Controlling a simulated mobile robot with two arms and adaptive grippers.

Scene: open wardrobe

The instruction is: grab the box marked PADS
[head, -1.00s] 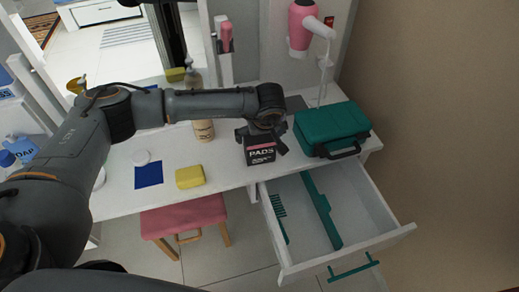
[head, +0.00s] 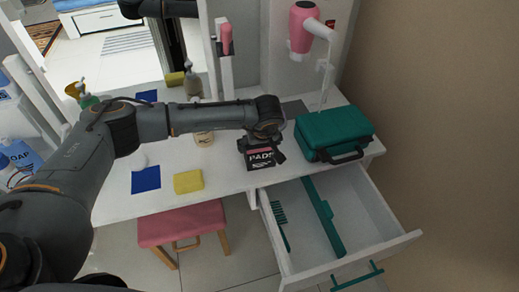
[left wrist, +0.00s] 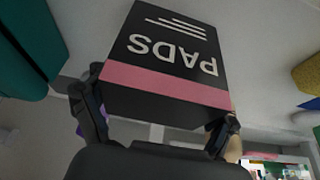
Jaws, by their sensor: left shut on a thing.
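The box marked PADS (head: 262,158) is black with a pink stripe and white lettering. It is on or just above the white table, near the front edge; I cannot tell if it touches. My left gripper (head: 263,142) is shut on it from above and behind. In the left wrist view the PADS box (left wrist: 165,65) fills the middle, its lettering upside down, with a finger of my left gripper (left wrist: 158,118) on each side. My right gripper is not in view.
A green case (head: 332,134) stands close to the right of the box. An open white drawer (head: 345,215) with a green comb (head: 281,222) juts out below. A yellow sponge (head: 188,181) and blue cloth (head: 146,179) lie to the left. A pink stool (head: 182,221) stands beneath.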

